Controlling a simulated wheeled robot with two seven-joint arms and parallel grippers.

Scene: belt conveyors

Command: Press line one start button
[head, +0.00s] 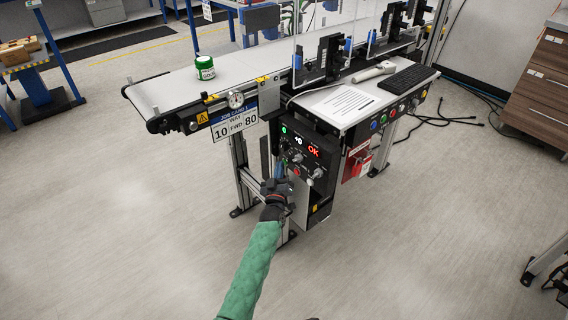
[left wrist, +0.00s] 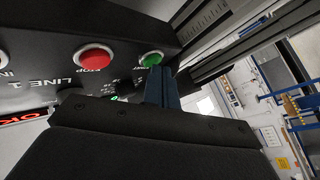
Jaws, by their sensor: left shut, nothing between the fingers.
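The line one control box (head: 318,178) hangs under the conveyor's near end, with a display reading OK. In the left wrist view its panel, marked LINE 1, appears rotated. It carries a red STOP button (left wrist: 95,57) and a green button (left wrist: 151,58). My left gripper (head: 279,171) is at the left side of this panel, shut and empty. In the left wrist view the blue fingertips of my left gripper (left wrist: 162,74) are right at the green button and overlap its lower edge. I cannot tell whether they touch it. My right gripper is not in view.
The conveyor belt (head: 160,92) carries a green-lidded jar (head: 205,68). A second panel with coloured buttons and a red box (head: 357,160) are to the right. The floor in front is clear.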

